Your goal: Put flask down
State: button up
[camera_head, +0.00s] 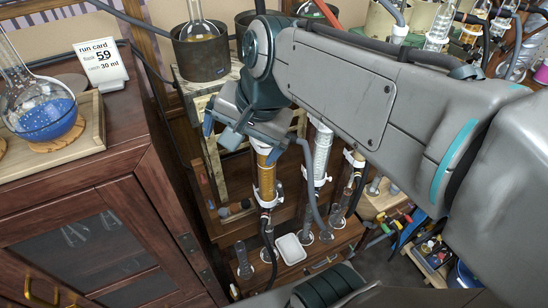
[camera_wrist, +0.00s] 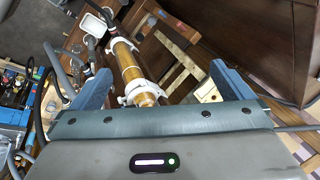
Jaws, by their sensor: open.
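A round-bottom flask with blue liquid (camera_head: 45,110) stands upright on a cork ring (camera_head: 62,143) in a shallow wooden tray (camera_head: 92,128), at the left of the head view. Another flask (camera_head: 198,27) sits in a dark round pot (camera_head: 203,58) near the top. My gripper (camera_head: 228,130) is open and well to the right of the blue flask, over the rig. In the wrist view my gripper (camera_wrist: 160,82) has its fingers wide apart with no flask between them. A clamped amber glass column (camera_wrist: 131,66) lies beyond the fingers.
A run card (camera_head: 102,65) reading 59 and 30 ml stands behind the tray on the wooden cabinet (camera_head: 100,200). Amber column (camera_head: 266,178) and clear column (camera_head: 321,155) stand below my arm. A white dish (camera_head: 290,249) and small cylinders are on the lower shelf.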

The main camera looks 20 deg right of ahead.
jog(key=s+d+f+n+h, duration=0.2)
jog(key=s+d+f+n, duration=0.3)
jog(key=f+n, duration=0.1)
jog(key=shift+d+f+n, duration=0.35)
jog(key=shift+d+n, duration=0.05)
jog(key=shift+n, duration=0.3)
